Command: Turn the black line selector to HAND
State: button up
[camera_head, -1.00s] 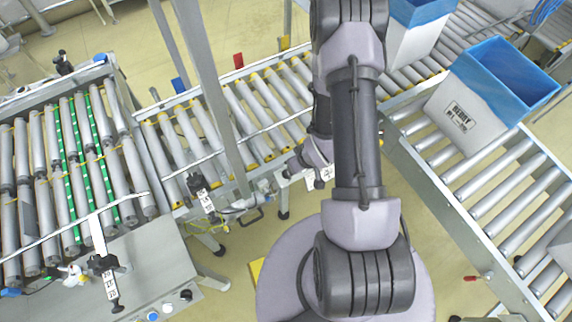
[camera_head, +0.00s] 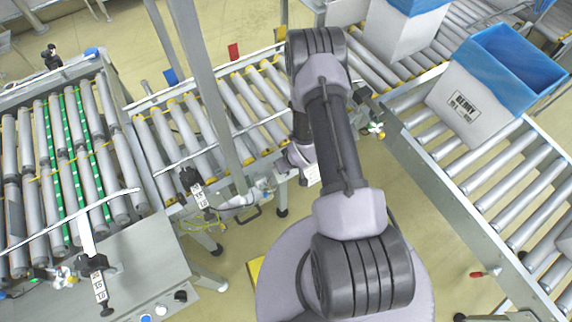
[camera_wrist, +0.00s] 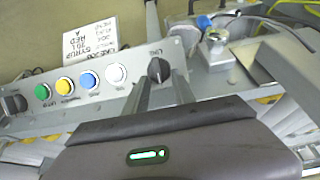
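In the wrist view the black line selector (camera_wrist: 158,70) sits at the right end of a grey button panel, beside a small label that seems to read LINE. Its pointer position is too small to read, and I cannot make out a HAND mark. My gripper (camera_wrist: 160,78) is open, with one finger on each side of the selector and the tips close to it. Whether the fingers touch the knob I cannot tell. In the head view my arm hides the selector and the gripper.
The panel also carries white (camera_wrist: 116,74), blue (camera_wrist: 88,80), yellow (camera_wrist: 64,86) and green (camera_wrist: 42,92) buttons, plus another black knob (camera_wrist: 14,103) at left. A white card (camera_wrist: 103,42) stands behind. Roller conveyors (camera_head: 190,135) and a blue-lined box (camera_head: 465,105) surround my arm.

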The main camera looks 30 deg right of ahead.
jog(key=shift+s, duration=0.1)
grip_shut()
jog(key=shift+a+n+b, duration=0.1)
jog(key=shift+n+b, duration=0.2)
jog(key=n+b, duration=0.1)
jog(key=n+h+b, duration=0.1)
jog(key=n, duration=0.1)
jog(key=shift+s+a+f, duration=0.1)
jog(key=shift+a+f, duration=0.1)
jog(key=shift+a, duration=0.15)
jog(key=shift+s+a+n+t+h+b, duration=0.15)
jog(key=shift+n+h+b, duration=0.2)
jog(key=shift+n, duration=0.35)
jog(key=shift+a+n+t+h+b, duration=0.1)
jog(key=shift+n+t+h+b, duration=0.1)
jog(key=shift+n+b, duration=0.35)
jog(key=shift+s+a+n+t+h+b, duration=0.15)
jog(key=shift+n+h+b, duration=0.1)
jog(key=shift+n, duration=0.6)
jog(key=shift+w, duration=0.1)
jog(key=shift+o, duration=0.8)
grip_release()
jog(key=shift+w+d+f, duration=0.1)
